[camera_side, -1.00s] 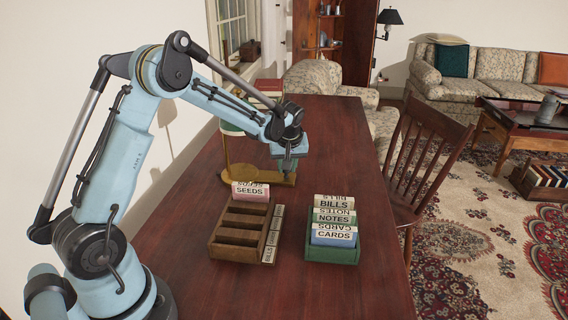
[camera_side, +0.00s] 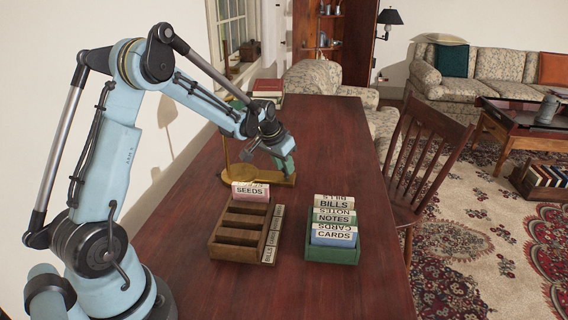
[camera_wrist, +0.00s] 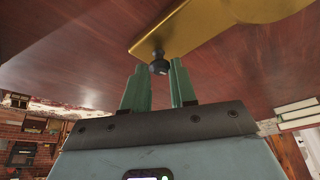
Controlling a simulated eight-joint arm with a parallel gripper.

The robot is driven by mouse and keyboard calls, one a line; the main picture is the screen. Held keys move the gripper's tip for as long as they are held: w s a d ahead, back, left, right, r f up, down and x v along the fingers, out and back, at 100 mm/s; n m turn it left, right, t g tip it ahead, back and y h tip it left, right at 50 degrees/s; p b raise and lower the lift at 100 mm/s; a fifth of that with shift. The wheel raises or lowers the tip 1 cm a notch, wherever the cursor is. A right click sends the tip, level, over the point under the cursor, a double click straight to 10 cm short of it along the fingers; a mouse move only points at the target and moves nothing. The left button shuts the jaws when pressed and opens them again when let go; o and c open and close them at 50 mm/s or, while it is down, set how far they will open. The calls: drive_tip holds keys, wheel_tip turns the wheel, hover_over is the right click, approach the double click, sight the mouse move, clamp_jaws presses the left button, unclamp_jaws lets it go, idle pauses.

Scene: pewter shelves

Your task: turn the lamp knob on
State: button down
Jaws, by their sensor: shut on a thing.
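The brass lamp base (camera_side: 236,174) stands on the dark red table beyond the wooden tray, and it also shows in the wrist view (camera_wrist: 220,22). Its thin post rises at the left, and my arm hides much of the lamp's upper part. The small dark knob (camera_wrist: 159,64) sits at the near end of the base in the wrist view. My gripper (camera_side: 289,170) is tilted at the base's right end. In the wrist view its green fingers (camera_wrist: 160,72) are shut on the knob, one on each side. The knob is hidden in the side view.
A slotted wooden tray (camera_side: 218,244) with a SEEDS card (camera_side: 250,190) stands in front of the lamp. A green box (camera_side: 332,254) of labelled cards is to its right. A wooden chair (camera_side: 428,150) stands at the table's right edge.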

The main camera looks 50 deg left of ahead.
drive_tip(key=shift+a+m, duration=0.1)
drive_tip(key=shift+m, duration=0.4)
drive_tip(key=c, duration=0.9)
unclamp_jaws()
